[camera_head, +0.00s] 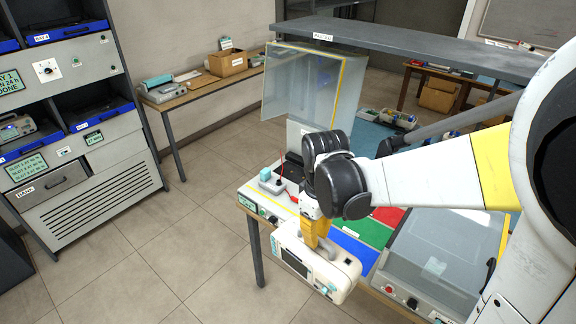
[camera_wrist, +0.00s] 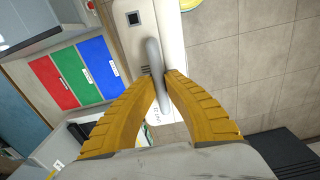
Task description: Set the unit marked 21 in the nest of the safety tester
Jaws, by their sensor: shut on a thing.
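My gripper (camera_head: 316,238) is shut on the grey handle of a white unit (camera_head: 290,246). The unit hangs in front of the table edge, its dark screen facing left. In the wrist view, the yellow fingers (camera_wrist: 162,78) close on the handle and the white unit (camera_wrist: 134,42) lies beneath.
Red, green and blue mats (camera_head: 352,246) lie on the table to the right. Beside them is a station under a clear cover (camera_head: 440,250), with a red button. A rack (camera_head: 75,130) stands left, a side bench (camera_head: 200,88) behind. Floor is clear between rack and table.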

